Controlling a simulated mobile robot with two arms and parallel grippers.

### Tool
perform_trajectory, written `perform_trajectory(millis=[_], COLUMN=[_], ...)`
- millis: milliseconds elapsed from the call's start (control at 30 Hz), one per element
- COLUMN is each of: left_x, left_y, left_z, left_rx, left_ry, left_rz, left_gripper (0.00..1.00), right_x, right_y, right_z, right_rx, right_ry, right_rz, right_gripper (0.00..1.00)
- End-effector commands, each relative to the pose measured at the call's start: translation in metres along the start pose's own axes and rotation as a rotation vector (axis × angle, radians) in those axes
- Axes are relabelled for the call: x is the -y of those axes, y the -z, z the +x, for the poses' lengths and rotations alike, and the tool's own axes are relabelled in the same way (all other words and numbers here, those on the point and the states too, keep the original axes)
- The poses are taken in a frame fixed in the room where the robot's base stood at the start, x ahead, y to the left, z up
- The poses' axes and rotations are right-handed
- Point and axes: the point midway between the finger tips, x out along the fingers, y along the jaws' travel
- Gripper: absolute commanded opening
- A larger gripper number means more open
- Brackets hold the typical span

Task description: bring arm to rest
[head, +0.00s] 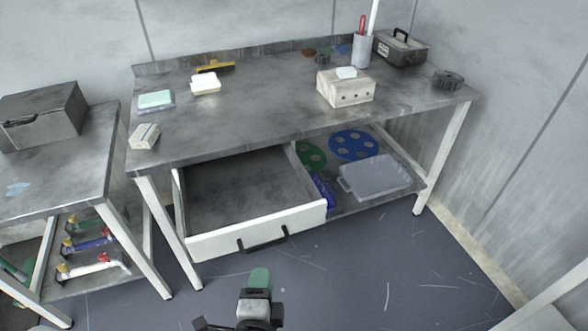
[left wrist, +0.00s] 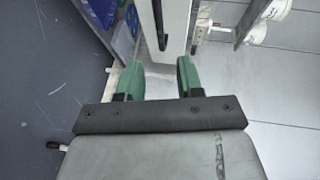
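My left gripper (head: 260,279) shows at the bottom of the head view, low in front of the bench, with a green fingertip pointing towards the drawer. In the left wrist view its two green fingers (left wrist: 159,76) stand apart with nothing between them. The drawer (head: 250,180) under the bench is pulled out, and its visible inside is bare. Its white front carries a dark handle (head: 263,240), and the gripper is apart from it. My right gripper is in neither view.
The bench (head: 260,110) holds a perforated box (head: 346,90), a cup (head: 361,50), a toolbox (head: 402,50) and small pads. A clear bin (head: 375,178) and a blue disc (head: 353,145) sit on the lower shelf. A side table (head: 60,180) stands left. Floor to the right is open.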

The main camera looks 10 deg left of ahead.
Motion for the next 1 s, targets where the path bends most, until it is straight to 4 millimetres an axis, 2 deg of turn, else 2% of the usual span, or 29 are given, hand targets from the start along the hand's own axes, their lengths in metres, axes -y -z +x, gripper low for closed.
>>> perform_trajectory(millis=[133, 233, 267, 367, 400, 500, 600, 700, 800, 1000], left_x=[-0.005, -0.032, -0.046, -0.109, -0.139, -0.211, -0.27, -0.314, -0.349, -0.398], left_y=[0.0, -0.001, -0.002, -0.008, -0.014, -0.034, -0.057, -0.081, -0.104, -0.147], left_z=[0.001, 0.004, 0.005, 0.007, 0.006, -0.004, -0.02, -0.038, -0.057, -0.095], left_rx=[-0.002, -0.007, -0.007, 0.011, 0.031, 0.115, 0.229, 0.353, 0.483, 0.751], left_ry=[-0.012, -0.08, -0.115, -0.279, -0.359, -0.556, -0.721, -0.846, -0.944, -1.074], left_rz=[-0.008, -0.056, -0.081, -0.201, -0.26, -0.412, -0.553, -0.673, -0.78, -0.978], left_gripper=[0.37, 0.37, 0.37, 0.37, 0.37, 0.37, 0.37, 0.37, 0.37, 0.37], right_x=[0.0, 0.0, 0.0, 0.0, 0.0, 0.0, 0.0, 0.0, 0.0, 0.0], right_y=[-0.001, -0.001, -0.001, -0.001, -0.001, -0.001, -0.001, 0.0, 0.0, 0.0], right_z=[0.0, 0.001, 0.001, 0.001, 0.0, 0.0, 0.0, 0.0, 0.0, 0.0], right_rx=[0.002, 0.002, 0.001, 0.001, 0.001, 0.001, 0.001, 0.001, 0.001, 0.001], right_ry=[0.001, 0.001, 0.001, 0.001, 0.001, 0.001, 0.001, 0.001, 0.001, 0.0], right_rz=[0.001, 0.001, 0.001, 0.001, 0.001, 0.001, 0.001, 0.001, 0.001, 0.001], right_gripper=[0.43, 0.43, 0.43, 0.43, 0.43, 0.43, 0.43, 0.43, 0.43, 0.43])
